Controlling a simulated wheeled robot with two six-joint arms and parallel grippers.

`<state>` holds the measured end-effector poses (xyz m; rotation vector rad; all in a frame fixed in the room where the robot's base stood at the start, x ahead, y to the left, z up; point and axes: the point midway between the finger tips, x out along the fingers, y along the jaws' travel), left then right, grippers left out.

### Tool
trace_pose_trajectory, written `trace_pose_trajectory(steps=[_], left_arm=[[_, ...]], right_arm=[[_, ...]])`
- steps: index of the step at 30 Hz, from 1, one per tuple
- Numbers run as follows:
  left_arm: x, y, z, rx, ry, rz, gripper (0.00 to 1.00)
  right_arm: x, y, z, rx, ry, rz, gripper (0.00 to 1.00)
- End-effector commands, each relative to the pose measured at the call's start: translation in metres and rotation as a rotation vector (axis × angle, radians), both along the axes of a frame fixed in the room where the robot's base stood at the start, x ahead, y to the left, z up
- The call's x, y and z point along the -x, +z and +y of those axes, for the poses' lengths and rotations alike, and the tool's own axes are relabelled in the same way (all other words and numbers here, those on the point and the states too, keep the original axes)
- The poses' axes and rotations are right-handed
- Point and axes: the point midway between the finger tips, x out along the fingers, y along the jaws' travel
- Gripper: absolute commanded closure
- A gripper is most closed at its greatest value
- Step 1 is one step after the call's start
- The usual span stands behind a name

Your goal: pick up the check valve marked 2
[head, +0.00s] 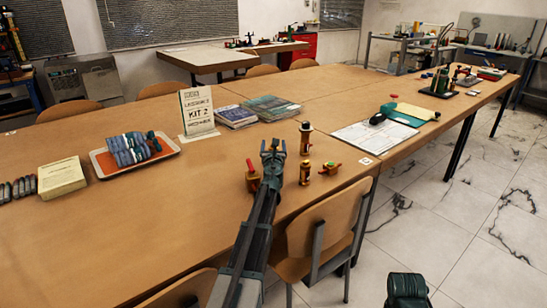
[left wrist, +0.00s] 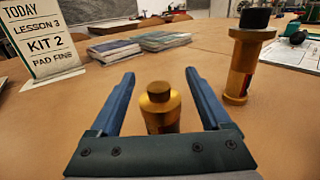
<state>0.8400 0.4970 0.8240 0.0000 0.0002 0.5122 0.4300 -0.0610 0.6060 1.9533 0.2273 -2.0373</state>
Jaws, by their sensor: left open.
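My left gripper (head: 273,148) is open above the table, its fingers pointing away over the tabletop. In the left wrist view a brass cylinder with a small round cap (left wrist: 158,108) stands upright between the open fingers (left wrist: 158,85); no grip shows. In the head view I cannot make it out behind the gripper. A taller brass fitting with a black top (left wrist: 245,55) stands to the right, also in the head view (head: 305,140). A plain brass fitting (head: 304,173) stands nearer. I can read no number 2 on any.
A KIT 2 sign (head: 196,110), booklets (head: 265,107) and a tray (head: 170,152) of grey-blue parts stand farther left and back. A white sheet (head: 355,143) and green board (head: 408,117) lie right. A chair (head: 335,225) is at the near edge. Bare tabletop lies left of the gripper.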

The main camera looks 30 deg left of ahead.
Motion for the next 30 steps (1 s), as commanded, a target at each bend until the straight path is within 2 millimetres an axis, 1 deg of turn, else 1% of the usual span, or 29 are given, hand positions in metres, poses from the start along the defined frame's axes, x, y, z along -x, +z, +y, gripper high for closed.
trace_pose_trajectory(steps=[2,6,14,15,26,30], left_arm=[[0.0004,0.0,-0.0003,0.0,0.0,0.0,0.21],[0.0004,0.0,-0.0005,0.0,0.0,0.0,0.46],[0.0005,0.0,-0.0006,0.0,-0.001,0.0,0.93],[0.0005,0.0,-0.0006,0.0,-0.001,0.0,1.0],[0.0005,0.0008,-0.0007,0.0,-0.001,0.0,1.0],[0.0004,0.0063,-0.0007,0.0,-0.001,0.0,1.0]], right_arm=[[0.0,0.0,0.0,0.0,0.0,0.0,0.1],[0.0,0.0,0.0,0.0,0.0,0.0,0.1],[0.0,0.0,0.0,0.0,0.0,0.0,0.1],[0.0,0.0,0.0,0.0,0.0,0.0,0.1],[0.0,0.0008,0.0,0.0,0.0,0.0,0.1],[0.0001,0.0063,0.0001,0.0,0.0,0.0,0.1]])
